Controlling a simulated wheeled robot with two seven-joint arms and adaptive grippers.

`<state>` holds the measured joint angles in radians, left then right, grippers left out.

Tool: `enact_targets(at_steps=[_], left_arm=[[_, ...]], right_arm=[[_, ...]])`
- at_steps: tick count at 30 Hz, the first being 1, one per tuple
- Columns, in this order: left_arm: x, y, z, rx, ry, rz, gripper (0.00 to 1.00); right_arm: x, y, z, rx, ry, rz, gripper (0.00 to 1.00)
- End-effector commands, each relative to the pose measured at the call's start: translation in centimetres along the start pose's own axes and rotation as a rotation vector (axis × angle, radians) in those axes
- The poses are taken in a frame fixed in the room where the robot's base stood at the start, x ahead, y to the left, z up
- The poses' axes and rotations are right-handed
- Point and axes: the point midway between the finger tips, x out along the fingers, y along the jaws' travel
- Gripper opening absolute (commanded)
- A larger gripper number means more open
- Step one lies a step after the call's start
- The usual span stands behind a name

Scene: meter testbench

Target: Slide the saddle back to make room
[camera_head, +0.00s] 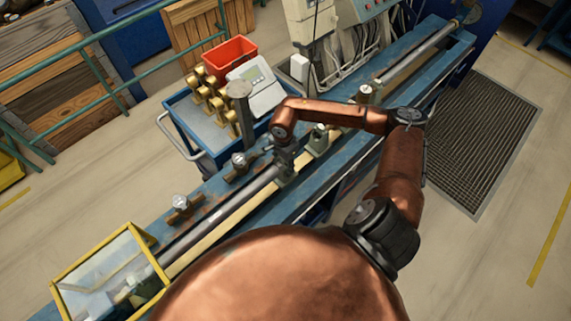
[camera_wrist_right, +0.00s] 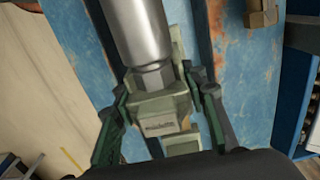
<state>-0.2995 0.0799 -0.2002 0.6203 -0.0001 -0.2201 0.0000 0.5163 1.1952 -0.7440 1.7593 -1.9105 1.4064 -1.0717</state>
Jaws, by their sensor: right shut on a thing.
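In the right wrist view, the grey-green saddle (camera_wrist_right: 160,112) sits at the near end of a thick silver pipe (camera_wrist_right: 138,35), with a hex fitting between them. My right gripper (camera_wrist_right: 165,95) has one finger on each side of the saddle and is shut on it. In the head view, my right gripper (camera_head: 285,168) is low over the blue bench, at the right end of the silver pipe (camera_head: 248,192). The gripper mostly hides the saddle there. My left gripper is not in view.
A small green block with a dark top (camera_head: 318,140) stands on the rail just right of the gripper. A blue trolley (camera_head: 205,125) with brass meters stands behind. A yellow-framed clear cover (camera_head: 110,275) is at the lower left.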

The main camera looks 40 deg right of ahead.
Motion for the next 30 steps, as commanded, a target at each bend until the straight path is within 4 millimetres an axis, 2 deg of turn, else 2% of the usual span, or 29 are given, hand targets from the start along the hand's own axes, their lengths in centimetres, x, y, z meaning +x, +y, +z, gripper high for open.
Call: enact_targets(at_steps=[6,7,15,25,30], left_arm=[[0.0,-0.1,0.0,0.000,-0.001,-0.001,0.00],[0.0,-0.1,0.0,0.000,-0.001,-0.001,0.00],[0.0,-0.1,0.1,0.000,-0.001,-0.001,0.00],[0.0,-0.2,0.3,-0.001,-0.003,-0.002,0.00],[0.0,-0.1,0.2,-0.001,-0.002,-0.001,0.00]], right_arm=[[0.1,0.0,0.3,-0.001,-0.005,0.000,0.00],[0.1,0.1,0.3,-0.001,-0.005,0.001,0.41],[0.0,0.0,0.2,-0.001,-0.003,0.001,0.60],[-0.3,0.0,0.1,0.000,-0.002,0.000,0.60],[-2.6,-0.1,0.0,-0.001,0.000,-0.004,0.60]])
